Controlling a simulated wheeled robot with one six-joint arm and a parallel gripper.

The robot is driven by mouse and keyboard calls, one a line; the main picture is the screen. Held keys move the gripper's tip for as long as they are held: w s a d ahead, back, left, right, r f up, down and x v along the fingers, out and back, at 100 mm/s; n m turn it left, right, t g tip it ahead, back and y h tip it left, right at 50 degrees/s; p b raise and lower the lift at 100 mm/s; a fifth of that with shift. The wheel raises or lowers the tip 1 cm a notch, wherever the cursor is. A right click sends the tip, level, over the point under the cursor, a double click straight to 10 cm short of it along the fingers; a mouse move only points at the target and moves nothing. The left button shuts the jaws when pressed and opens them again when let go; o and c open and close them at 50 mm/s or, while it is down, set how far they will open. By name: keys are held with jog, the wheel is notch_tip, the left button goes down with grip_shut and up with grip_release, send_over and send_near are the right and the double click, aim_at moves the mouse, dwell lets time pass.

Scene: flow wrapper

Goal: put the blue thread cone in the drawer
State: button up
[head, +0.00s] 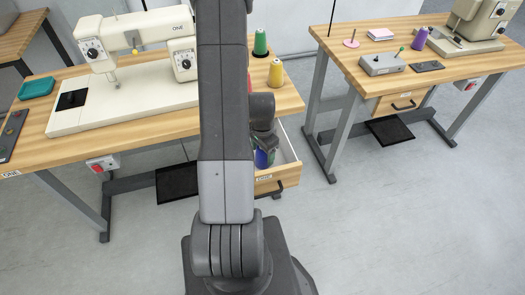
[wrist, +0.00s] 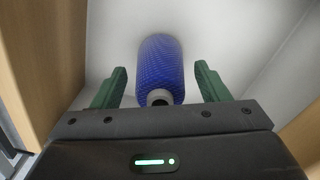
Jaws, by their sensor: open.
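The blue thread cone (wrist: 162,68) shows in the wrist view against the white inside of the open drawer (wrist: 232,45), its holed end towards me. In the head view a small part of the blue cone (head: 261,159) shows at the drawer (head: 285,178), mostly hidden by my arm. My gripper (wrist: 160,82) is open, with one green finger on each side of the cone and a visible gap to both. I cannot tell whether the cone rests on the drawer floor.
The drawer hangs under the near table (head: 290,98), labelled ONE, with a sewing machine (head: 130,100). Green (head: 260,43) and yellow (head: 276,73) cones stand on its top. A second table (head: 345,50) at right has a closed drawer (head: 398,103) and a purple cone (head: 420,39).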

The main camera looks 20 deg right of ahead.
notch_tip(320, 180, up, 12)
jog(key=shift+r+p, duration=0.15)
jog(key=shift+p, duration=0.3)
dwell(1.3)
